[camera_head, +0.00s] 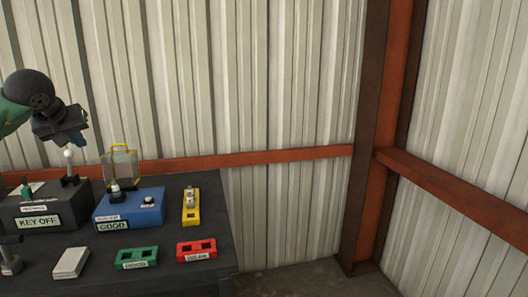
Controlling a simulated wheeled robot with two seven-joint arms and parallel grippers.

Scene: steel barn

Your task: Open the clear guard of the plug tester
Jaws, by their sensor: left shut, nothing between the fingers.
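The plug tester is a blue box (128,207) on the dark table, with a label reading GOOD on its front. Its clear guard (121,170), with a yellow handle on top, stands upright towards the back of the box. A small plug (115,189) sits on the box in front of the guard and looks uncovered. A dark round knob is beside it on the box top. My left gripper (73,141) is shut and empty, above and left of the tester, apart from the guard. My right gripper is not in view.
A black box (68,208) labelled KEY OFF with a white-knobbed lever (68,155) stands left, under my gripper. A yellow holder (191,212), green tray (135,261), red tray (197,254) and pale block (71,263) lie on the table (215,225). Corrugated wall is behind.

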